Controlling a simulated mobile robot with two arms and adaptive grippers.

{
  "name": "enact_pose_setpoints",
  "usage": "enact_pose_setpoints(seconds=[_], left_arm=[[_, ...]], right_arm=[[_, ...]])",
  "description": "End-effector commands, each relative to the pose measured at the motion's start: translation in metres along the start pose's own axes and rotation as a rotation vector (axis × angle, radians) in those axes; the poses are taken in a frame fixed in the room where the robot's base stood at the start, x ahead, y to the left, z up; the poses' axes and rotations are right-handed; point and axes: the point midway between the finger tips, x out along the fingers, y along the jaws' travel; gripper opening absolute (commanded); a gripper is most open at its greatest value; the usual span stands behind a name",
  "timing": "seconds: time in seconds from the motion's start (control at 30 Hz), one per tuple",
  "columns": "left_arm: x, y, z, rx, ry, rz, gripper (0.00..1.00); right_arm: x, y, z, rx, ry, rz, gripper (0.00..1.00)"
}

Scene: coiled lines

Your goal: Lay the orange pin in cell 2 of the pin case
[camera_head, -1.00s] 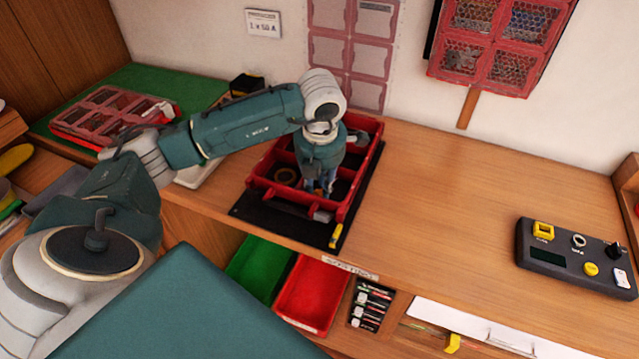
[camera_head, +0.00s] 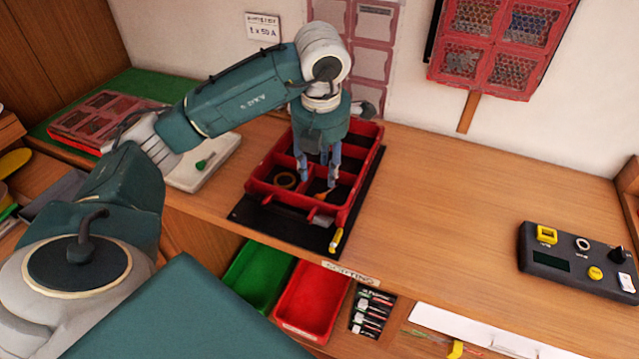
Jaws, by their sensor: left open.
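The red pin case (camera_head: 341,216), divided into cells, sits on a black mat (camera_head: 250,216) on the wooden bench. A small orange object, seemingly the orange pin (camera_head: 323,194), lies in the front right cell, below my fingers. I cannot read cell numbers from here. My left gripper (camera_head: 318,178) points down over the case, its fingers apart and empty. The gripper and wrist hide part of the back cells. My right gripper is out of view.
A yellow-tipped tool (camera_head: 336,239) lies at the mat's front edge. A white tray with a green item (camera_head: 202,164) stands left. A dark control box (camera_head: 575,258) stands right; the bench between is clear.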

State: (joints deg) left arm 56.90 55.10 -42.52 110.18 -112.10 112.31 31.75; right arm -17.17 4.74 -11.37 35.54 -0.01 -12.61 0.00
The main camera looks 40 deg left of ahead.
Motion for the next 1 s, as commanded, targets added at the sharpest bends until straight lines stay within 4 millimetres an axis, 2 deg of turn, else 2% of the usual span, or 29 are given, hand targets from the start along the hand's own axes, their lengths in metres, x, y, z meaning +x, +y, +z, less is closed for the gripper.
enact_pose_setpoints(seconds=[0.1,0.3,1.0], left_arm=[[-0.023,0.001,0.001,0.000,-0.004,0.002,0.40],[-0.038,0.001,0.000,0.000,-0.001,0.001,0.40],[-0.039,0.000,0.000,0.000,0.001,0.001,0.40]], right_arm=[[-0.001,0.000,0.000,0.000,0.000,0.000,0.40],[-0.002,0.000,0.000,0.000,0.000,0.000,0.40],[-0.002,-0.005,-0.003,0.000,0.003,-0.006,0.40]])
